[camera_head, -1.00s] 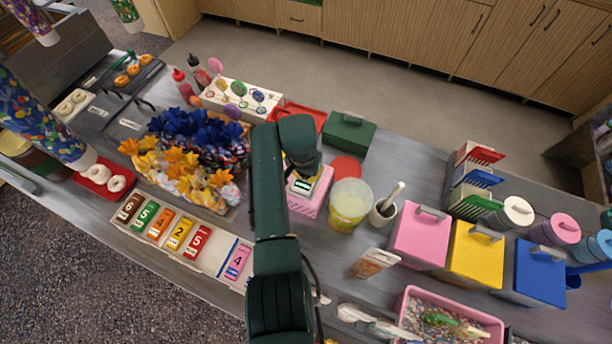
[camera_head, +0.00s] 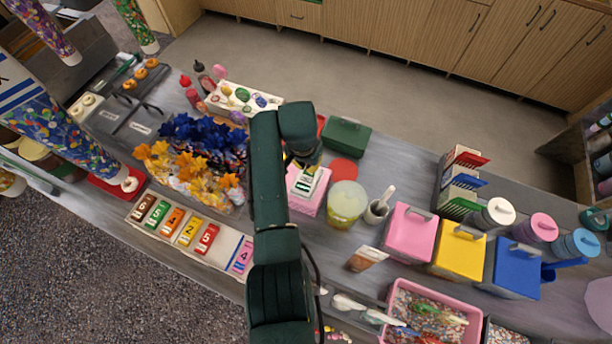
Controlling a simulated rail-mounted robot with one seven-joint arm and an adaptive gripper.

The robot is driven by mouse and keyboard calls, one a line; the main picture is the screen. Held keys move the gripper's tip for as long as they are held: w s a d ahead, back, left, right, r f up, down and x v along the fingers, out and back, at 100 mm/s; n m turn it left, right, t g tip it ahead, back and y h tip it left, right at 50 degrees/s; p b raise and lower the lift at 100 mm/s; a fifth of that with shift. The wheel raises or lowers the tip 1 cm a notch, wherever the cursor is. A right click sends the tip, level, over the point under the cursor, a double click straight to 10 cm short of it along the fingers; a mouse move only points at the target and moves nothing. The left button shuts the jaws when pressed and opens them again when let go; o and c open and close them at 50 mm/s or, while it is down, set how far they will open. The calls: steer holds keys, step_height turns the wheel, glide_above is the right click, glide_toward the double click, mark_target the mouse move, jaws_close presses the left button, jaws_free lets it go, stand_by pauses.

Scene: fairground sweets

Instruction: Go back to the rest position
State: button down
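My dark green arm reaches up through the middle of the head view, over the counter (camera_head: 340,268). Its wrist bends down just behind the pink box (camera_head: 305,204). A small white and green item (camera_head: 307,180) lies on top of the pink box, close to the wrist.
Lidded pink, yellow and blue (camera_head: 517,270) bins stand further right. Blue and orange pinwheel-like sweets (camera_head: 195,165) crowd the left. A green box (camera_head: 346,137) is behind.

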stand_by(0.3)
steer(key=shift+d+f, duration=0.1)
steer(key=shift+d, duration=0.05)
steer(key=s+d+f, duration=0.2)
steer(key=f, duration=0.1)
steer(key=shift+d, duration=0.1)
steer(key=w+d+r+t, duration=0.15)
steer(key=r+t, duration=0.35)
steer(key=r, duration=0.6)
steer(key=d+r+t, duration=0.2)
steer(key=r+t, duration=0.3)
steer(key=r, duration=0.6)
steer(key=s+r+n+t, duration=0.2)
steer(key=s+r+t, duration=0.45)
steer(key=r, duration=0.65)
steer(key=s+r+n+t, duration=0.2)
steer(key=s+r+t, duration=0.2)
steer(key=s+r, duration=0.7)
step_height(320, 180, up, 18)
steer(key=w+p, duration=0.2)
steer(key=p, duration=1.3)
steer(key=shift+d+r+p, duration=0.25)
steer(key=shift+d+p, duration=0.05)
steer(key=shift+d, duration=0.05)
